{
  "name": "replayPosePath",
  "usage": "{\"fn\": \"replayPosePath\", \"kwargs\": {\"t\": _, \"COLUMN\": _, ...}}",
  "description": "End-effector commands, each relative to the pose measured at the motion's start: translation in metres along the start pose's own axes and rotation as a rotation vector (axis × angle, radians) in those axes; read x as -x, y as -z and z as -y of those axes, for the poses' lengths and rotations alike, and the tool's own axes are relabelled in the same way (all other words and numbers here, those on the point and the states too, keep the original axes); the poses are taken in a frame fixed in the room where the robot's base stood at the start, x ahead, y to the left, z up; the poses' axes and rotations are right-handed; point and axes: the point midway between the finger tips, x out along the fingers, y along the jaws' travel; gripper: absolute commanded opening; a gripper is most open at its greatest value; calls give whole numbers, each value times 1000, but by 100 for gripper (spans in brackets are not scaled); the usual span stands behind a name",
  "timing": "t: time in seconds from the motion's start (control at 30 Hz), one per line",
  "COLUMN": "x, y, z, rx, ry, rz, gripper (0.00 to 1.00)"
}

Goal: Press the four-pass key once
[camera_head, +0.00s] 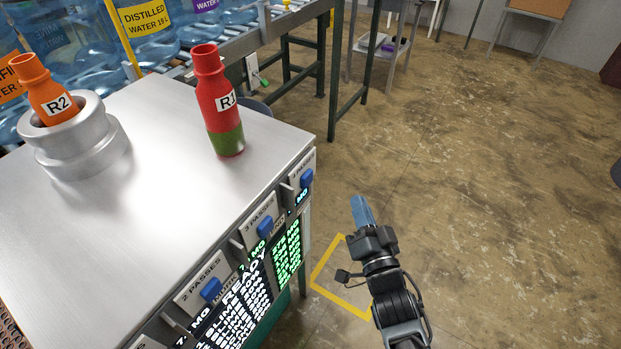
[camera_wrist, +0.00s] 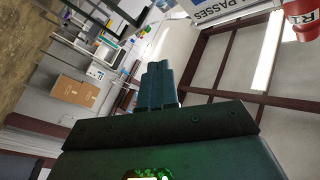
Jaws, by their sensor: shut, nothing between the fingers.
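A row of blue keys runs along the front panel of the metal cabinet in the head view. The key (camera_head: 211,289) under "2 PASSES" and the key (camera_head: 265,227) under "3 PASSES" are nearer. The last key (camera_head: 307,178), at the panel's far right end, has a label too small to read surely; by its place in the row it looks like the four-pass key. My gripper (camera_head: 361,208) is shut and empty, to the right of that key and apart from it. Its closed fingers also show in the wrist view (camera_wrist: 157,85), where part of a "PASSES" label (camera_wrist: 218,8) shows at the top.
A red bottle R1 (camera_head: 219,105) stands on the cabinet top (camera_head: 150,230). An orange bottle R2 (camera_head: 49,92) sits in a metal holder (camera_head: 85,150). Lit green and white screens (camera_head: 287,252) lie below the keys. The floor to the right is open.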

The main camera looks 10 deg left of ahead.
Motion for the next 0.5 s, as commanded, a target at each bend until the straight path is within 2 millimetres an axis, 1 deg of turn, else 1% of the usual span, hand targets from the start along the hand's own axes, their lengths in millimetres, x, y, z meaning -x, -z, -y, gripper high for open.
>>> {"fn": "replayPosePath", "kwargs": {"t": 0.23, "x": -12, "y": -13, "z": 6, "rx": 2, "ry": 3, "rz": -3, "gripper": 0}}
{"fn": "replayPosePath", "kwargs": {"t": 0.37, "x": -22, "y": -22, "z": 14, "rx": -1, "ry": 5, "rz": -1, "gripper": 0}}
{"fn": "replayPosePath", "kwargs": {"t": 0.5, "x": -36, "y": -30, "z": 26, "rx": -2, "ry": 5, "rz": -2, "gripper": 0}}
